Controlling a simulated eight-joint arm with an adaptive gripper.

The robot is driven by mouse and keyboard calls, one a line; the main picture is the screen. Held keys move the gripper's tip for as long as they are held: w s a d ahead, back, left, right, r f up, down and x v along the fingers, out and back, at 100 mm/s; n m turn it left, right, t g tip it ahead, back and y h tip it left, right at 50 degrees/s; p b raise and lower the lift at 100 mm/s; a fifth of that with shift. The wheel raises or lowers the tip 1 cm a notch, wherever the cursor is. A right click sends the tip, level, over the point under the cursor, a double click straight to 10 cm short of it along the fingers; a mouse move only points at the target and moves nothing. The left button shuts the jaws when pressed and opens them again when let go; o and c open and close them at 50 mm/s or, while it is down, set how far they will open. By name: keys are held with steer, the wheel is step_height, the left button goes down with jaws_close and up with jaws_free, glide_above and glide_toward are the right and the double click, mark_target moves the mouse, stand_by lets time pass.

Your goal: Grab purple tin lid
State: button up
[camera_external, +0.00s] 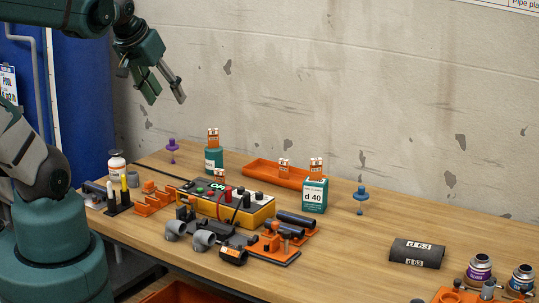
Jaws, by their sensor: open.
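The purple tin lid (172,146) stands upright on a thin stem near the back left of the wooden table. It looks small, with a knob on top, and nothing covers it. My gripper (166,101) is in the air above the back left of the table, its fingers pointing down and to the right. It is open and empty, and in the picture it sits just above the lid. The true gap between them is hard to judge. A tin with a purple label (479,269) stands at the table's right front.
A similar blue lid (361,194) stands right of the teal d 40 box (315,196). A yellow-black device (225,207) and an orange tray (262,172) lie nearby. The wall is close behind.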

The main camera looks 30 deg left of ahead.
steer(key=w+a+r+n+g, duration=0.1)
steer(key=w+a+n, duration=0.15)
steer(key=w, duration=0.45)
steer(key=w+a+r+n+g, duration=0.1)
steer(key=w+a+r, duration=0.1)
steer(key=w+a, duration=0.35)
steer(key=n+g, duration=0.5)
steer(key=n, duration=0.5)
glide_above(172, 139)
step_height(172, 139, down, 33)
steer(key=shift+r, duration=0.15)
steer(key=shift+a+f, duration=0.1)
steer(key=shift+f, duration=0.2)
steer(key=shift+f, duration=1.25)
